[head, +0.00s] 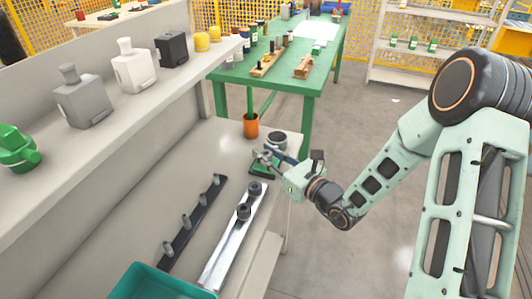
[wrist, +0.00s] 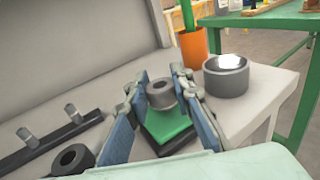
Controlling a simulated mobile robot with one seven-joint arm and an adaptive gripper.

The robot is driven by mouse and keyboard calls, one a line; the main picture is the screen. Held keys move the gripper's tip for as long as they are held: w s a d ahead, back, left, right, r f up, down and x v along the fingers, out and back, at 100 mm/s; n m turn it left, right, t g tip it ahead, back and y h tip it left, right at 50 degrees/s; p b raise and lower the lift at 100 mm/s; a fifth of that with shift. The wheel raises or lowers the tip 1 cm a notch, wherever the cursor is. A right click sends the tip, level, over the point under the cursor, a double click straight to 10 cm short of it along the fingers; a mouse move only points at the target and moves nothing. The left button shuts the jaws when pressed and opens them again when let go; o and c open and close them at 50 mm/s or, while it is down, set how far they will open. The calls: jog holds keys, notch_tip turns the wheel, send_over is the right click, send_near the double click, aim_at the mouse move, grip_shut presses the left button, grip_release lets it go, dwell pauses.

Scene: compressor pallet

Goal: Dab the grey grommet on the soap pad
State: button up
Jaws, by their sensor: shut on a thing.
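My gripper (head: 268,154) is shut on the grey grommet (wrist: 161,94), a short ring with a dark hole; my gripper's blue fingers (wrist: 160,82) flank it in the wrist view. The soap pad (wrist: 164,128) is a green square on a dark base, lying on the bench. The grommet is over the pad's far part; I cannot tell whether it touches. In the head view the pad (head: 262,170) shows under my gripper, and the fingers largely hide the grommet.
A grey cup (wrist: 226,77) and an orange pot (head: 251,126) stand close behind the pad. A teal bin (head: 150,281) sits in front. The bench's right edge is near.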

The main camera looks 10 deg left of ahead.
dwell(0.4)
jog(key=shift+r+p, duration=2.75)
jog(key=shift+r, duration=0.7)
